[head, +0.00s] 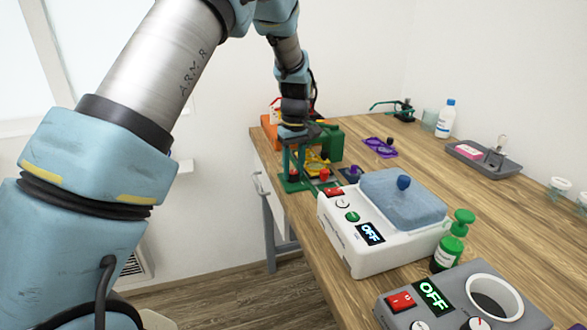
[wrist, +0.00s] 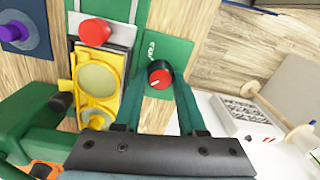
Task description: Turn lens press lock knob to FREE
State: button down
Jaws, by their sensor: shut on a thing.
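The lens press shows in the wrist view as a green base plate (wrist: 172,52) with a yellow lens holder (wrist: 97,80) and a red round knob (wrist: 94,32) to the left. The lock knob (wrist: 160,73), black with a red face and a short white mark, sits on the green plate. White lettering beside it is too small to read. My gripper (wrist: 162,84) has its two green fingers on either side of the lock knob and is shut on it. In the head view my gripper (head: 294,170) is at the press, partly hidden by its own fingers.
A white machine (head: 350,245) with an OFF display and a blue cover stands close to the right of the press. A green pump bottle (head: 452,242) and a grey unit (head: 450,310) are nearer. Purple glasses (head: 380,147) and a grey tray (head: 505,165) lie farther back on the wooden table.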

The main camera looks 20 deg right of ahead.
jog(key=shift+w, duration=0.1)
jog(key=shift+c, duration=2.4)
grip_release()
